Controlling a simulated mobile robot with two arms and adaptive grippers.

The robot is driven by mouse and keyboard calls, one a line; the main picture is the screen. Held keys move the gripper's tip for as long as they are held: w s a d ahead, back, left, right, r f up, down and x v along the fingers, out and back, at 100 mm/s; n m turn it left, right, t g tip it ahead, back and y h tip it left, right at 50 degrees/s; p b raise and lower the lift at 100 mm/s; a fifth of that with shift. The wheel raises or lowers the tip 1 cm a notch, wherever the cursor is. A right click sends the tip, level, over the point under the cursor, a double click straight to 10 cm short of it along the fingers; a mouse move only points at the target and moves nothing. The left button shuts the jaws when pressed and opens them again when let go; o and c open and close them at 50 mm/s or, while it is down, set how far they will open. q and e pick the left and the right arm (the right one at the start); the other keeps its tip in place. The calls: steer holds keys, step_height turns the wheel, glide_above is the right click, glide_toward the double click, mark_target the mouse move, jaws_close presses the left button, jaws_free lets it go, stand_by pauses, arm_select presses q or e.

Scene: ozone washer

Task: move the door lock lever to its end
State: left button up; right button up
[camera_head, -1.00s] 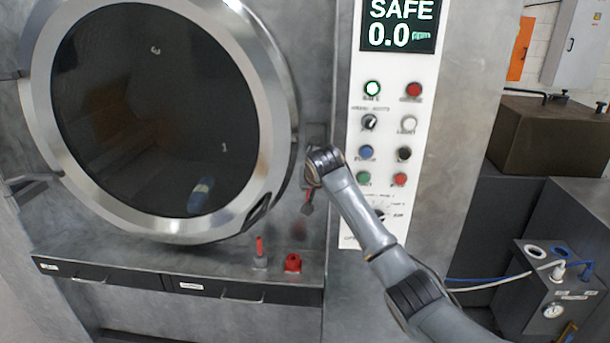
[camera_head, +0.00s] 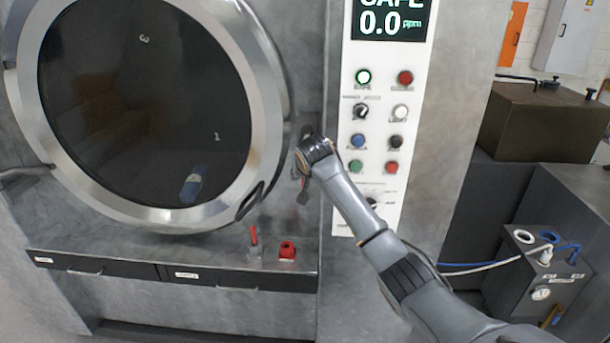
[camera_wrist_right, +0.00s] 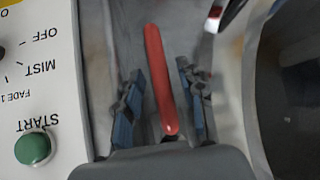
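The door lock lever shows in the right wrist view as a long red handle (camera_wrist_right: 160,80), slightly tilted. My right gripper (camera_wrist_right: 161,72) has its two blue-grey fingers apart, one on each side of the handle. Gaps show between the handle and both fingers. In the head view my right wrist covers most of the lever and gripper, beside the right rim of the round door (camera_head: 262,110). The door is shut, with dark glass. My left gripper is not in view.
The white control panel (camera_head: 378,130) stands just right of my right wrist, with knobs and buttons. A ledge (camera_head: 200,255) below the door holds a small red-tipped lever (camera_head: 254,238) and a red button (camera_head: 287,250). A gauge box (camera_head: 540,280) stands at lower right.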

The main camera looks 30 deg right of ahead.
steer(key=v, duration=1.2)
stand_by(0.3)
